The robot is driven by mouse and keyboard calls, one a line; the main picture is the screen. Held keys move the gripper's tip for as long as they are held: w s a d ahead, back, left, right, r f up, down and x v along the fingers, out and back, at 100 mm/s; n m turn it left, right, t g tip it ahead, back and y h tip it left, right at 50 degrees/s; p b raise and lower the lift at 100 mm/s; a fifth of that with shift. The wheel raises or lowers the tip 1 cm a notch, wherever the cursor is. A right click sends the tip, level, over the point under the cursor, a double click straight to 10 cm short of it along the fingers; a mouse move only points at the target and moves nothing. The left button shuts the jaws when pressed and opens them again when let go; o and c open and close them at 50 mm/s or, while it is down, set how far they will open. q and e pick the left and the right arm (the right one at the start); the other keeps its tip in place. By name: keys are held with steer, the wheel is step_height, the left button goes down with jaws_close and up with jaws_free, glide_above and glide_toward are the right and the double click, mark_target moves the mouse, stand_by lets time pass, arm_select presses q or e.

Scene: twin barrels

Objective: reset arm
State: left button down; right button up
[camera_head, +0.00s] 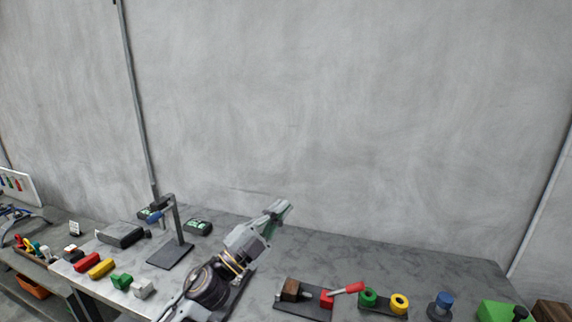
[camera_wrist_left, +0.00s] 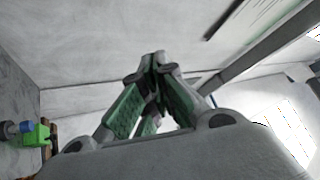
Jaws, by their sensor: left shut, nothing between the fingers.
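My left gripper (camera_head: 279,208) is raised above the grey table (camera_head: 250,285), pointing up and to the right in the head view. Its arm comes in from the bottom, left of the middle. In the left wrist view its two green-padded fingers (camera_wrist_left: 156,58) meet at the tips, and nothing is between them. My right gripper is in neither view.
A stand (camera_head: 172,250) with a blue-ended crossbar is left of my arm. Red (camera_head: 86,262) and yellow (camera_head: 101,269) blocks lie farther left. A red-handled fixture (camera_head: 310,298), green (camera_head: 368,297) and yellow (camera_head: 399,302) rings and a blue-topped piece (camera_head: 441,303) line the right front.

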arm_select(q)
steer(key=a+f+n+y, duration=1.6)
steer(key=f+n+y, duration=0.1)
steer(key=f, duration=0.2)
steer(key=s+a+f+n+g, duration=0.2)
steer(key=s+f+g, duration=0.4)
steer(key=s+f, duration=0.55)
steer(key=s+a+f+n+g, duration=0.1)
steer(key=s+a+f+g, duration=0.2)
steer(key=s+f+g, duration=0.75)
steer(key=s+f+t, duration=0.1)
steer(key=s+f, duration=0.2)
steer(key=f, duration=1.3)
steer(key=s+f+t, duration=0.2)
steer(key=s+f, duration=0.1)
steer(key=f, duration=1.2)
steer(key=s+a+f, duration=0.3)
steer(key=s+f, duration=0.6)
steer(key=s, duration=0.1)
steer(key=s+a+f+g, duration=0.1)
steer(key=s+a+f, duration=0.2)
steer(key=s+f, duration=0.7)
steer(key=shift+s+a+y, duration=0.2)
steer(key=shift+s+y, duration=0.2)
steer(key=shift+s, duration=0.2)
